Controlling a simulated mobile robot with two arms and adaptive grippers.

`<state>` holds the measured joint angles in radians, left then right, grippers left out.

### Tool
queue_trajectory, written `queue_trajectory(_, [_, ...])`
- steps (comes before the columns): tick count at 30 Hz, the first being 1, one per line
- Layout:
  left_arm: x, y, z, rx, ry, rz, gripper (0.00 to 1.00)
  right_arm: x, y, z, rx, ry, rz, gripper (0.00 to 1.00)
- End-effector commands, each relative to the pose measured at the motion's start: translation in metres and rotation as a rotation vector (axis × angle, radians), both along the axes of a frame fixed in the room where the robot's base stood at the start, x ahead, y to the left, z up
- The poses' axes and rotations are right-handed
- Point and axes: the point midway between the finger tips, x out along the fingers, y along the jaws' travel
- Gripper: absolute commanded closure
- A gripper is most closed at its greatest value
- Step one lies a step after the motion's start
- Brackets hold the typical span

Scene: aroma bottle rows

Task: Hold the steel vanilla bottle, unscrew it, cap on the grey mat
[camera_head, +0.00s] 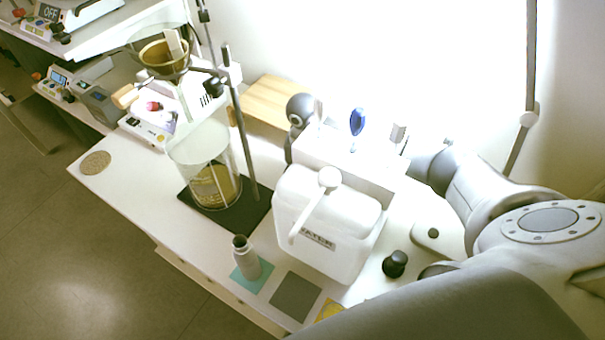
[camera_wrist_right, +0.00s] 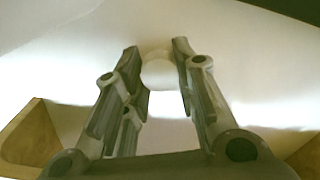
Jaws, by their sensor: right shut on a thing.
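A steel-coloured bottle (camera_head: 250,263) stands upright on a teal mat (camera_head: 240,278) near the table's front edge. Its top looks dark; I cannot tell whether a cap is on it. The grey mat (camera_head: 296,297) lies bare just to its right. In the right wrist view my right gripper (camera_wrist_right: 159,72) is shut on a pale round thing (camera_wrist_right: 158,73), too washed out to name. In the head view my right arm comes in from the right, and I cannot make out its fingertips there. My left gripper is not in view.
A white water container (camera_head: 325,225) stands behind the mats. A black knob-shaped object (camera_head: 395,263) is to its right. A glass vessel (camera_head: 205,165) on a stand is at the left. A wooden box (camera_head: 275,105) is at the back. A yellow mat (camera_head: 331,311) is partly visible.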

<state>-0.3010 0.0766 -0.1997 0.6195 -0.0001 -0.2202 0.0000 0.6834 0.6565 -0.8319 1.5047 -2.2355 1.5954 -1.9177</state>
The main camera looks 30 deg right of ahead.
Motion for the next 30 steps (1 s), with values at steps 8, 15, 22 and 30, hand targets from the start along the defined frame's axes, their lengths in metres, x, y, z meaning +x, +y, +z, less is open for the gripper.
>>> queue_trajectory(8, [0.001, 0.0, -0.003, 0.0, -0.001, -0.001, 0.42, 0.0, 0.0, -0.003, 0.0, 0.0, 0.0, 0.59])
queue_trajectory(15, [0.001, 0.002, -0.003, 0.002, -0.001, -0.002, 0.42, 0.0, 0.0, -0.003, -0.001, 0.001, 0.0, 0.52])
queue_trajectory(22, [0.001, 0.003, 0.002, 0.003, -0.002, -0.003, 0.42, 0.0, 0.0, 0.003, 0.001, 0.001, 0.0, 0.52])
queue_trajectory(30, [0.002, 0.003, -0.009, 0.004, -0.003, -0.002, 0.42, 0.001, -0.001, 0.052, -0.001, -0.006, 0.002, 0.52])
